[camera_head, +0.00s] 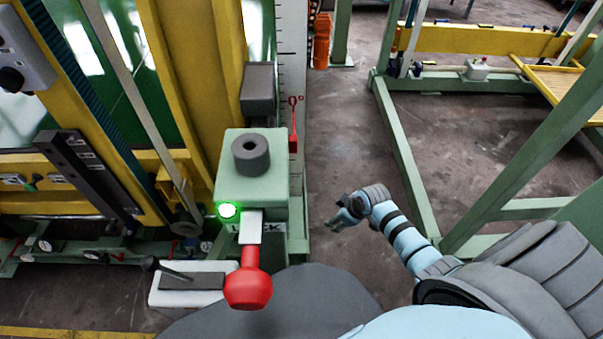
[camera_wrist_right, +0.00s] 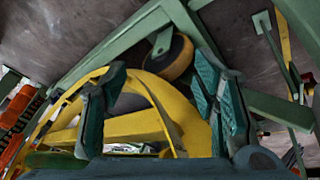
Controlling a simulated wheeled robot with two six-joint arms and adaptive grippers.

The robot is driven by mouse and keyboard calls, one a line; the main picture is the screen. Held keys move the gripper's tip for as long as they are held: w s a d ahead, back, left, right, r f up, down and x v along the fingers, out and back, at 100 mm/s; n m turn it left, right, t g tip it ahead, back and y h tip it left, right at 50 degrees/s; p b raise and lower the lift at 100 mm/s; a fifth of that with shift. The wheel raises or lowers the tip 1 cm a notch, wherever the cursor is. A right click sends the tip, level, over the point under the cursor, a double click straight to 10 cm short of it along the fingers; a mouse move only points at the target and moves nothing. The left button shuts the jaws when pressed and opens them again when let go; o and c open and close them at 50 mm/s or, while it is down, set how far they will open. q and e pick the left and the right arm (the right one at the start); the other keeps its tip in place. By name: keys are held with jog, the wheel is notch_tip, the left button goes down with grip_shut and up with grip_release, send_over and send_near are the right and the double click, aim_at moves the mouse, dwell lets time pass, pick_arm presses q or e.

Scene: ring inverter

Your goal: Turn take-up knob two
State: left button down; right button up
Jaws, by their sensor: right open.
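Several small knobs or dials sit along a green rail at the left of the head view, one (camera_head: 93,257) with a dark centre. I cannot tell which of them, if any, is take-up knob two. A dark grey round knob-like cylinder (camera_head: 250,154) stands on top of a green box (camera_head: 262,190) in the middle. My right gripper (camera_head: 336,219) is over the floor to the right of that box, apart from it. In the right wrist view, its teal-padded fingers (camera_wrist_right: 165,100) are spread with nothing between them. My left gripper is not in view.
A red ball-ended lever (camera_head: 248,287) sticks out of the box's front beside a lit green lamp (camera_head: 228,210). A green frame (camera_head: 402,150) stands on the right. Bare floor (camera_head: 345,130) lies between. The wrist view shows a yellow curved part (camera_wrist_right: 160,88) beyond the fingers.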

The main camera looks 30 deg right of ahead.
jog(key=w+a+r+n+y, duration=0.1)
jog(key=w+r+n, duration=0.3)
jog(key=r, duration=0.6)
jog(key=n+t+y, duration=0.1)
jog(key=n, duration=0.3)
send_near(300, 173)
jog(key=b+x, duration=0.4)
jog(key=x, duration=0.5)
jog(key=shift+s+f+b, duration=0.1)
jog(key=shift+f+b, duration=0.25)
jog(key=shift+b, duration=0.05)
jog(key=shift+w+a+f, duration=0.1)
jog(key=shift+w+f, duration=0.2)
jog(key=shift+f, duration=0.1)
jog(key=shift+c, duration=0.6)
